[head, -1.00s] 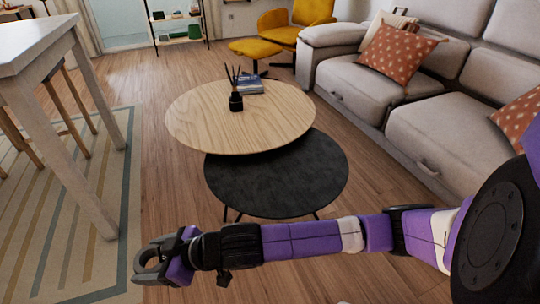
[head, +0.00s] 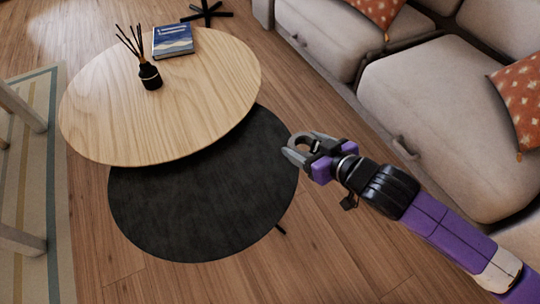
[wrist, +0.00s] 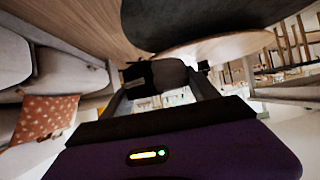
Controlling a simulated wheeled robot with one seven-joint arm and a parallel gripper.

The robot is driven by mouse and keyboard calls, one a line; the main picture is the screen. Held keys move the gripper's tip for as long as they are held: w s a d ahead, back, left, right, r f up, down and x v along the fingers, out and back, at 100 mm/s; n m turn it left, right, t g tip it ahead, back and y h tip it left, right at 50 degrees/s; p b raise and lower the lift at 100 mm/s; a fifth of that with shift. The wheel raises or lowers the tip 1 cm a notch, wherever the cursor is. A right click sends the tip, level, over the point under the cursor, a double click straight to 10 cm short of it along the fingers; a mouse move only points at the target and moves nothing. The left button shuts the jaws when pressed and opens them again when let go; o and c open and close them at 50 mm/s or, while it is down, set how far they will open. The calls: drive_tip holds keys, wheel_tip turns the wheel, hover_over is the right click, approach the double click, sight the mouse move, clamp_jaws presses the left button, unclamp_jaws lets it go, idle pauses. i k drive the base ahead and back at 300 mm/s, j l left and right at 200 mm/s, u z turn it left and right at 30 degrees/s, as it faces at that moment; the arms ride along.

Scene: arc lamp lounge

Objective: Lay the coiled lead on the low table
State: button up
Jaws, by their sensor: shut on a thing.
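My gripper (head: 296,150) is in the middle of the head view, just off the right edge of the black round table (head: 200,195). It is shut on a small dark bundle, the coiled lead (wrist: 156,76), which shows between the fingers in the wrist view. The loops of the lead are too dark to make out. Two round tables overlap: the pale wooden table (head: 200,105) sits higher and partly covers the lower black one. The black table's visible top is bare. Both also show at the top of the wrist view.
A reed diffuser (head: 150,75) and a blue book (head: 173,40) stand on the wooden table. A grey sofa (head: 430,120) with orange spotted cushions (head: 520,105) runs along the right. A striped rug (head: 40,170) lies at the left. Wooden floor is clear in front.

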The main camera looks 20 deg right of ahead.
sight(201, 191)
drive_tip(key=j+z, duration=0.4)
drive_tip(key=j, duration=0.35)
drive_tip(key=k+j+z, duration=0.15)
drive_tip(key=j+z, duration=0.25)
drive_tip(key=j, duration=0.65)
drive_tip(key=k+u, duration=0.05)
